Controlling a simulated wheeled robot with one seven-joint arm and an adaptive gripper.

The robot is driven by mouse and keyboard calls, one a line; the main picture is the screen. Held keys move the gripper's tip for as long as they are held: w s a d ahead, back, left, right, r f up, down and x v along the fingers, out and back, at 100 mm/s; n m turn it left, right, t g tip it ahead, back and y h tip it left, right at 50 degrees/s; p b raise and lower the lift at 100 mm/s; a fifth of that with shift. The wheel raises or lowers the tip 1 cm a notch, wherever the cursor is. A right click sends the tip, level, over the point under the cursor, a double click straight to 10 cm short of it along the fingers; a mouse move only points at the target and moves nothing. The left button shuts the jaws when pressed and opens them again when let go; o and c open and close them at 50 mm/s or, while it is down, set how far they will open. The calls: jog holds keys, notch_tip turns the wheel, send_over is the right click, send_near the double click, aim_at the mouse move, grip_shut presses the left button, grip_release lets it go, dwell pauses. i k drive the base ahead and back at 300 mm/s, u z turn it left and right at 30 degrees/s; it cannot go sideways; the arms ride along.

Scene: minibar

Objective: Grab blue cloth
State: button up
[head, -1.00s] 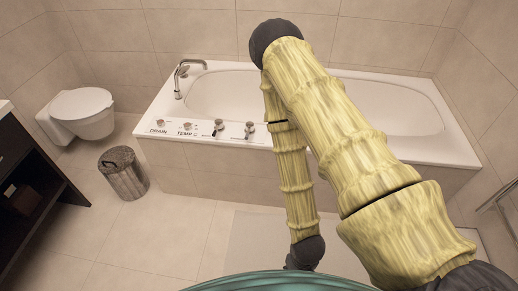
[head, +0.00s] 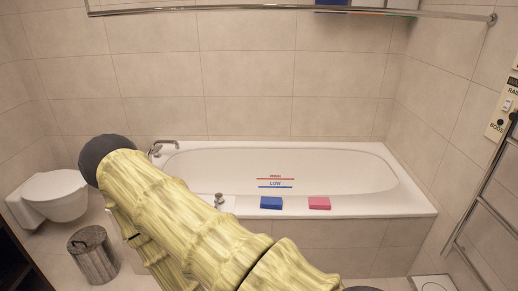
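A blue block-shaped item (head: 271,203), likely the blue cloth, lies on the near rim of the white bathtub (head: 410,208) in the head view. A similar pink one (head: 319,203) lies just to its right. Another blue item (head: 331,4) shows at the top edge, above the metal bar, mostly cut off. My bamboo-like yellow arm crosses the lower left of the view. My gripper is out of the picture, so its fingers cannot be seen.
A tap (head: 163,148) and a control knob (head: 219,200) stand on the tub's left part. A toilet (head: 49,195) and metal bin (head: 93,255) are at left. A towel rail (head: 480,200) is on the right wall. A metal bar (head: 250,8) runs overhead.

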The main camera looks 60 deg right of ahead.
aim_at(271, 203)
jog(key=z, duration=0.05)
jog(key=i, duration=1.4)
jog(key=z, duration=1.15)
jog(key=i, duration=0.75)
jog(key=z, duration=1)
jog(key=i, duration=0.25)
jog(key=z, duration=0.35)
